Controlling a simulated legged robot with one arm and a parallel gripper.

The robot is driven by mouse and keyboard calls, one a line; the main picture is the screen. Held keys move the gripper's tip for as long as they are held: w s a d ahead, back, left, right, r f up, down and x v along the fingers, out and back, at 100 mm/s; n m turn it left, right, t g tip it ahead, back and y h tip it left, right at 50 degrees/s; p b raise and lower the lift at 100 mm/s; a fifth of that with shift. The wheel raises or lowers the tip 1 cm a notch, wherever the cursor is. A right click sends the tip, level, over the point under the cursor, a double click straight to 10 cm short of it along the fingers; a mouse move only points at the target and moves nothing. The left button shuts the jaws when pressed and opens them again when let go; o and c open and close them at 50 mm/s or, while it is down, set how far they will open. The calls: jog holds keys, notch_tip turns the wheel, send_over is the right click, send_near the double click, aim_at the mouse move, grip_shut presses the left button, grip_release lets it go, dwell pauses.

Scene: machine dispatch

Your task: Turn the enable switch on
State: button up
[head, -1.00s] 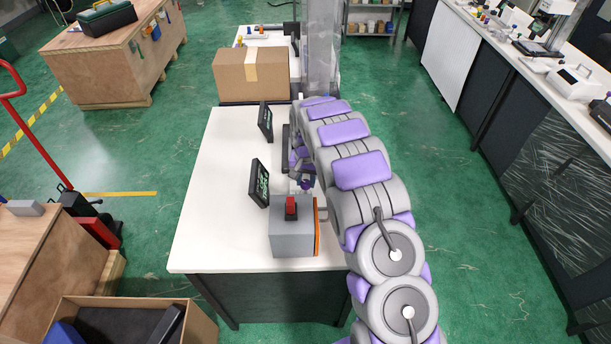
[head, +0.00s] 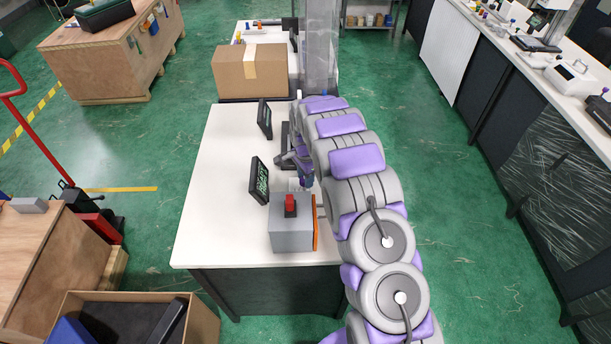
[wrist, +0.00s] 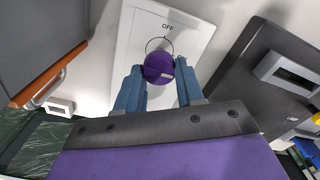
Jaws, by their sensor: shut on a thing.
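The enable switch shows in the wrist view as a round purple knob (wrist: 158,68) on a white plate (wrist: 196,37). The word OFF is printed on the plate above the knob. A short pale mark shows on the knob's lower right; I cannot tell which setting it points to. My gripper (wrist: 159,76) has its two blue fingers on either side of the knob and is shut on it. In the head view my gripper (head: 305,178) is low over the white table (head: 215,222), behind the grey box; the knob is hard to make out there.
A grey box (head: 291,238) with a red switch (head: 290,204) on top stands close in front of my gripper. Two dark screens (head: 259,180) (head: 265,118) stand to the left. A cardboard box (head: 240,75) sits farther back. The table's left part is clear.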

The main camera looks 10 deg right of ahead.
jog(key=shift+m, duration=0.4)
jog(key=shift+w+r, duration=0.1)
jog(key=o, duration=1)
jog(key=shift+a, duration=0.15)
jog(key=shift+o, duration=0.2)
notch_tip(320, 180, up, 17)
jog(key=p, duration=0.1)
jog(key=shift+p, duration=0.3)
